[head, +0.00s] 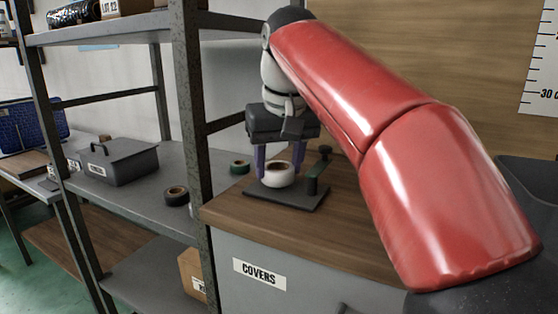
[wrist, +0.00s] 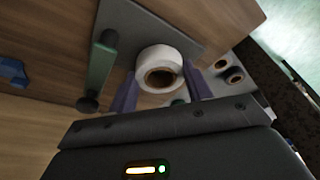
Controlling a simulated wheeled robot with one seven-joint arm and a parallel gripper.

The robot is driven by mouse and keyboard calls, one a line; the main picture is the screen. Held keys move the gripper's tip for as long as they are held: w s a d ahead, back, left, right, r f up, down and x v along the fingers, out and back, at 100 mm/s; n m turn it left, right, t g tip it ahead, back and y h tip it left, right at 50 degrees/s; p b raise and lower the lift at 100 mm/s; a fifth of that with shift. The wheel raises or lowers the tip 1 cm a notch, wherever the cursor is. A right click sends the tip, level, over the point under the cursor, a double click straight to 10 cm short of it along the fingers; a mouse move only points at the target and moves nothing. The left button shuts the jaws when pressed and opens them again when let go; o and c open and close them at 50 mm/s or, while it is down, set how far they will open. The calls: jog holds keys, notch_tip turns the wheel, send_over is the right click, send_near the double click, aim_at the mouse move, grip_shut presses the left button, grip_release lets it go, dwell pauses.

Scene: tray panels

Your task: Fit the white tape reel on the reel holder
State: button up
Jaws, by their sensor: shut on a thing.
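The white tape reel (head: 277,177) has a brown core and is held between the two purple fingers of my gripper (head: 276,166). It also shows between the fingers in the wrist view (wrist: 160,57). The reel holder is a dark flat plate (head: 290,197) on the wooden top, with an upright green post (head: 313,180) with a dark knob. The reel is over the plate, beside the green post and apart from it in the wrist view. I cannot tell whether the reel touches the plate. The part of the plate under the reel is hidden.
A green-sided reel (head: 239,167) and a dark reel (head: 176,195) lie to the left. A grey lidded box (head: 118,165) stands on the shelf behind an upright post (head: 190,110). A blue object (wrist: 12,72) lies on the wood. The front wooden top is clear.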

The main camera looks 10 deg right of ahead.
jog(key=shift+f+b, duration=0.35)
jog(key=shift+f, duration=0.2)
jog(key=o, duration=0.7)
jog(key=shift+p+v, duration=0.9)
jog(key=shift+v, duration=4.6)
